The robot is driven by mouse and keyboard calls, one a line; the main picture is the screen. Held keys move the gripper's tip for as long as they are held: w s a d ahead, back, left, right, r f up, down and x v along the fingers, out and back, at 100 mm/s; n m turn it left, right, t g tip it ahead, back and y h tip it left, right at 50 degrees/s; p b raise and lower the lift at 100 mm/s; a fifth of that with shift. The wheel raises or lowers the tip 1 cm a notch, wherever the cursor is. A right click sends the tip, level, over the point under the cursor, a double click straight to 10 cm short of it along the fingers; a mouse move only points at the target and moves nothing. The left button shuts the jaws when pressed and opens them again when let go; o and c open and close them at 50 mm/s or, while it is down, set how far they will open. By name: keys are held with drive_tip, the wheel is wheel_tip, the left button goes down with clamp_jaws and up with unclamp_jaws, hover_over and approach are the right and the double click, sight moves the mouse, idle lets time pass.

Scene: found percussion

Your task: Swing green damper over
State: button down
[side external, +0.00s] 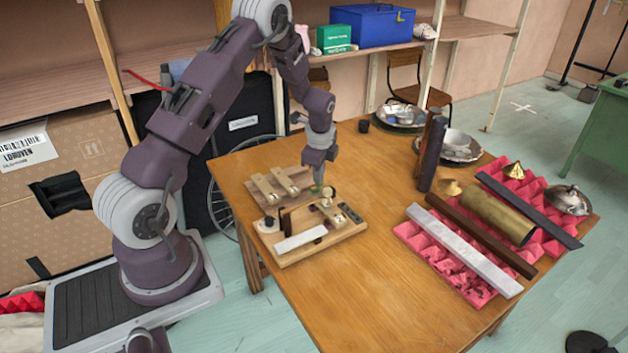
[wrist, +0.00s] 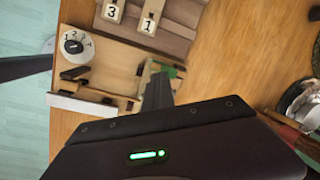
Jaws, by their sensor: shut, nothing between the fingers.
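A small green piece, which looks like the green damper (wrist: 168,70), shows on the wooden board in the wrist view, just past my fingertips. In the side view a bit of green shows by my gripper (side external: 318,188), mostly hidden by it. My gripper points down over the back part of the wooden rig (side external: 290,258). Its fingers (wrist: 158,92) are together and hold nothing. They are close beside the green piece; I cannot tell whether they touch it. The rig also carries a white bar (side external: 300,240) and a numbered dial (wrist: 75,45).
A second wooden board (side external: 262,190) with tags numbered 3 and 1 (wrist: 148,25) adjoins the rig. Red foam (side external: 440,262) with metal bars and a brass tube (side external: 497,217) lies to the right. Dark upright blocks (side external: 430,155) stand behind. Bare table (side external: 375,195) lies between.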

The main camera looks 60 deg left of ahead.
drive_tip(key=shift+w+r+g, duration=0.2)
drive_tip(key=shift+w+g, duration=0.2)
drive_tip(key=w+f+g, duration=0.1)
drive_tip(key=w, duration=1)
drive_tip(key=shift+g, duration=0.3)
drive_tip(key=shift+w+d+f, duration=0.1)
drive_tip(key=shift+w+f, duration=0.1)
drive_tip(key=shift+f, duration=0.15)
idle(0.7)
